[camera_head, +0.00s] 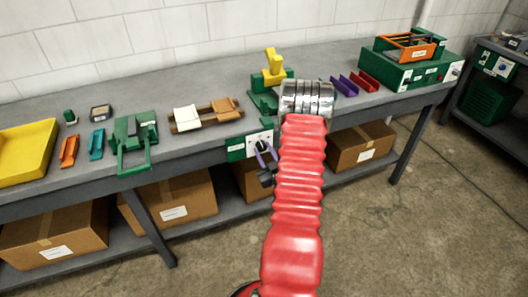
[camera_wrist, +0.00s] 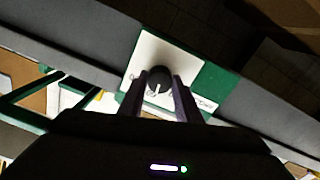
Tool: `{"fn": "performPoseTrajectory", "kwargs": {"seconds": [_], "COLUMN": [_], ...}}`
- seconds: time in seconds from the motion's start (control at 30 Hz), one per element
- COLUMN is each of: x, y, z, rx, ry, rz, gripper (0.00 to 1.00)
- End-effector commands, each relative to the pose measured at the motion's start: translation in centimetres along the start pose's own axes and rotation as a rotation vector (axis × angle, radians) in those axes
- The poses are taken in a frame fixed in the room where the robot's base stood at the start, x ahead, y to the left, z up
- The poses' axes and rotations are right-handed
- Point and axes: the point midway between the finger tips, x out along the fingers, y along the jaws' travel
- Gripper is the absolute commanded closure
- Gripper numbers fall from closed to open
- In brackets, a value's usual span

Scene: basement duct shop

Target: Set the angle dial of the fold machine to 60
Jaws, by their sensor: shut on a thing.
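The fold machine's angle dial is a dark round knob (camera_wrist: 158,80) with a pale pointer line, on a white plate (camera_wrist: 143,52) set in a green panel (camera_wrist: 212,82). In the head view the panel (camera_head: 236,149) hangs at the bench's front edge, below the green and yellow machine (camera_head: 273,72). My gripper (camera_wrist: 160,86) is shut on the knob, with one finger on each side of it. In the head view my gripper (camera_head: 262,148) shows at the plate, and my red arm covers part of the panel. The scale numbers are too small to read.
On the bench (camera_head: 340,110) lie a yellow tray (camera_head: 27,152), a green hand tool (camera_head: 134,135), purple (camera_head: 344,86) and red (camera_head: 364,80) channels, and a green box (camera_head: 408,72) under an orange rack. Cardboard boxes (camera_head: 172,200) stand on the shelf below. The floor in front is clear.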

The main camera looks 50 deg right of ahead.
Motion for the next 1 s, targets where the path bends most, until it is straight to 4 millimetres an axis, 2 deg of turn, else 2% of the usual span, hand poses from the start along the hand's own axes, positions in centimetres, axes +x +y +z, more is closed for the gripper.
{"fn": "performPoseTrajectory", "kwargs": {"seconds": [0.33, 0.67, 0.7, 0.93, 1.0], "x": [-0.02, -0.04, -0.04, -0.02, -0.01], "y": [-0.09, -0.11, -0.11, -0.10, -0.10], "z": [-0.02, -0.01, -0.01, -0.02, -0.02], "rx": [0.126, 0.142, 0.142, 0.142, 0.141], "ry": [-0.002, -0.003, -0.003, -0.003, -0.003], "rz": [-0.003, -0.003, -0.003, -0.003, -0.003], "gripper": [0.92, 0.92, 0.67, 0.51, 0.51]}}
